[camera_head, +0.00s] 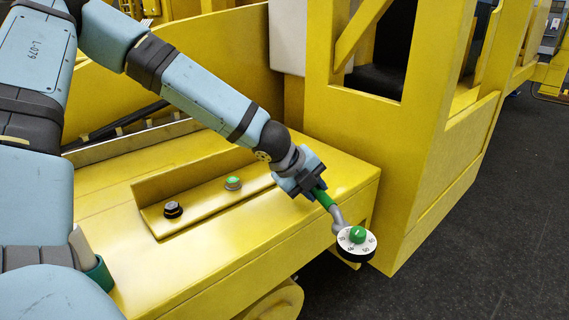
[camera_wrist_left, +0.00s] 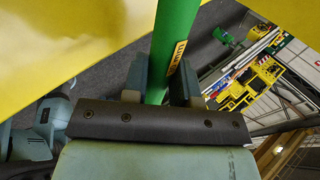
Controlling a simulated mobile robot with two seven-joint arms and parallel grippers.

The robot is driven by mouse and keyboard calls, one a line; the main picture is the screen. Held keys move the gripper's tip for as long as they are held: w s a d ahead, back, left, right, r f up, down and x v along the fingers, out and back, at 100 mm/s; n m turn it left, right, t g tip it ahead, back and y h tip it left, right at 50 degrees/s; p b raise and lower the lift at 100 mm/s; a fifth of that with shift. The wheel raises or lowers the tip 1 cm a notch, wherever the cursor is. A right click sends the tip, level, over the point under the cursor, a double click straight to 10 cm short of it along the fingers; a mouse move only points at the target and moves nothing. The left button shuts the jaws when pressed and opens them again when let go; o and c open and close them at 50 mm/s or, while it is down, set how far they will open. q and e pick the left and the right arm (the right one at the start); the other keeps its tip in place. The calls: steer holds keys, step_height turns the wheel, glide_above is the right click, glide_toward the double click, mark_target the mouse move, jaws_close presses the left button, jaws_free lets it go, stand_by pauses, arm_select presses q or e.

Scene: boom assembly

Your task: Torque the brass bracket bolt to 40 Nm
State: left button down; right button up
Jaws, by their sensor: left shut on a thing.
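My left gripper (camera_head: 312,188) is shut on the green handle (camera_head: 323,198) of a torque wrench. The handle also shows in the left wrist view (camera_wrist_left: 172,45), between the two fingers, with a yellow label on it. The wrench's round white dial (camera_head: 357,241) has a green centre knob; its setting is too small to read surely. The dial end hangs beyond the front edge of the yellow deck. Neither looks clearly brass. My right gripper is out of view.
The yellow deck (camera_head: 255,240) is otherwise mostly clear around the bracket. A tall yellow frame (camera_head: 420,140) rises just right of the wrench. Dark floor (camera_head: 480,250) lies open at right. A pale cylinder with a green band (camera_head: 97,271) shows at lower left.

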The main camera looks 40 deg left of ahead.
arm_select(q)
steer(key=shift+s+a+r+m+h+p, duration=0.1)
steer(key=shift+s+a+m+h+p, duration=0.2)
steer(key=shift+p, duration=0.45)
steer(key=shift+s+a+r+m+p, duration=0.1)
steer(key=shift+s+m+p, duration=0.3)
steer(key=shift+p, duration=0.3)
steer(key=shift+s+f, duration=0.1)
steer(key=shift+s, duration=0.15)
steer(key=shift+p, duration=0.3)
steer(key=shift+s+a+p, duration=0.15)
steer(key=shift+a+p, duration=0.05)
steer(key=shift+p, duration=0.2)
steer(key=shift+s+a+m+g+h+p, duration=0.4)
steer(key=shift+s+a+m+p, duration=0.25)
steer(key=shift+p, duration=0.85)
steer(key=shift+s+p, duration=0.3)
